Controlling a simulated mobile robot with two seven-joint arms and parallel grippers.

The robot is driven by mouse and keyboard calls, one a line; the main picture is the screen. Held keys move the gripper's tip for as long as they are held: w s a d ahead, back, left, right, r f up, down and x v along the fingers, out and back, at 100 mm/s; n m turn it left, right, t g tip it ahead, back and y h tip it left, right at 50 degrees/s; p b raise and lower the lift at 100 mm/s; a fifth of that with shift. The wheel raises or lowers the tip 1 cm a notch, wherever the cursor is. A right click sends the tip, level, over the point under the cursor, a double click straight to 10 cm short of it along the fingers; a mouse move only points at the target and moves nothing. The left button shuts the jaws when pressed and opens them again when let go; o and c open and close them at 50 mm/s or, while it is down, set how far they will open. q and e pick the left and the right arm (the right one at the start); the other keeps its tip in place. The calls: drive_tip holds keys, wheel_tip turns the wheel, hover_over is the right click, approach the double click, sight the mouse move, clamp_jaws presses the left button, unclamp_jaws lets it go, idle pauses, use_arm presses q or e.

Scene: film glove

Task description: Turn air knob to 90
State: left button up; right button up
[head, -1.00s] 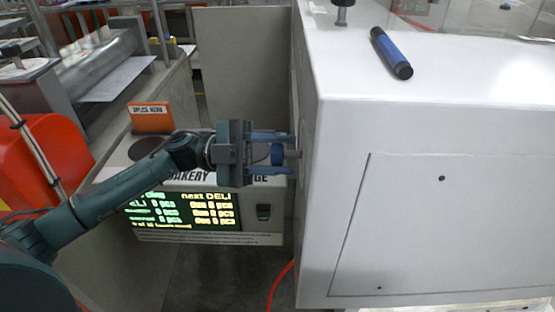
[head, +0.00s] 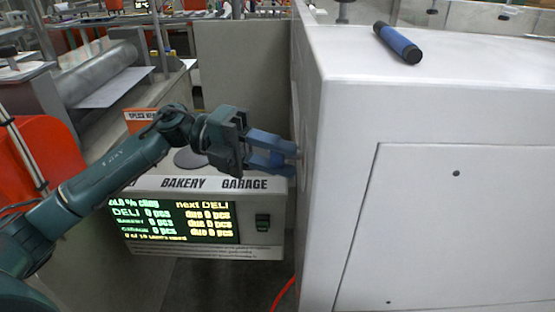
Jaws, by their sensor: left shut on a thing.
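The white machine cabinet (head: 335,130) fills the right of the head view. My left gripper (head: 288,160) reaches from the left to the cabinet's left side face. Its blue fingers are tilted and shut on the air knob at that face. The knob itself is mostly hidden between the fingers, and its marks or dial reading cannot be seen. My right gripper is not in view.
A blue and black cylinder (head: 398,43) lies on the cabinet top. Below my left gripper stands a display panel (head: 175,221) labelled "BAKERY GARAGE" with a dark switch (head: 262,224). An orange sign (head: 140,118) and red machine part (head: 45,155) are at left.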

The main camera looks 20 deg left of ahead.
use_arm(q)
drive_tip(key=shift+m, duration=0.4)
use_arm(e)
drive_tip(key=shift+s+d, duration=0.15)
use_arm(q)
drive_tip(key=o, duration=1)
drive_tip(key=shift+c, duration=0.2)
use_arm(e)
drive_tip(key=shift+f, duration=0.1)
use_arm(q)
drive_tip(key=shift+a, duration=0.1)
drive_tip(key=w+a+r+b, duration=0.1)
drive_tip(key=a, duration=1.2)
drive_tip(key=shift+w, duration=0.15)
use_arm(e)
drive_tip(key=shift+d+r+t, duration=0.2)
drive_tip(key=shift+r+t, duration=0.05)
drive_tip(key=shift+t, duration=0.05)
use_arm(q)
drive_tip(key=shift+r, duration=0.1)
